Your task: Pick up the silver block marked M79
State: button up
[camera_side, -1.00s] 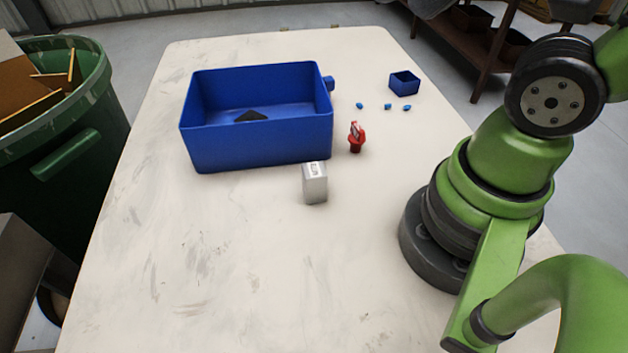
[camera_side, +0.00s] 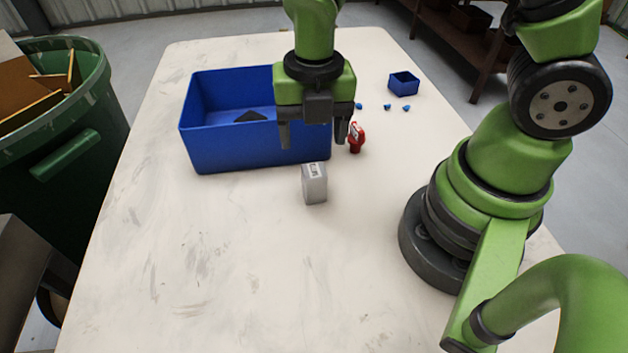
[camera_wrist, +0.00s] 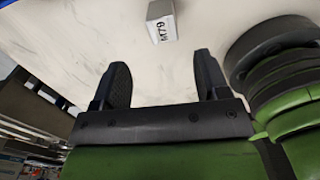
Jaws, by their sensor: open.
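The silver block (camera_side: 314,186) stands upright on the pale table, in front of the blue bin's right front corner. In the wrist view the silver block (camera_wrist: 161,22) is at the top edge, partly cut off, with a white label reading M79. My gripper (camera_side: 313,143) is open and empty, fingers pointing down. In the side view it appears above and behind the block, overlapping the bin's right end. In the wrist view my gripper's fingers (camera_wrist: 160,75) are spread apart with bare table between them, and the block lies beyond the fingertips.
A large blue bin (camera_side: 235,145) holding a dark piece stands behind the block. A red item (camera_side: 356,139) stands right of my gripper. A small blue box (camera_side: 404,84) and several blue bits (camera_side: 388,107) lie farther back. The table's front left (camera_side: 190,260) is clear.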

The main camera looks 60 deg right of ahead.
aim_at(314, 170)
jog(key=shift+f+n, duration=0.4)
jog(key=shift+f, duration=0.1)
notch_tip(314, 170, down, 10)
jog(key=shift+d+r, duration=0.1)
jog(key=shift+r, duration=0.05)
jog(key=shift+c, duration=0.2)
jog(key=c, duration=1.1)
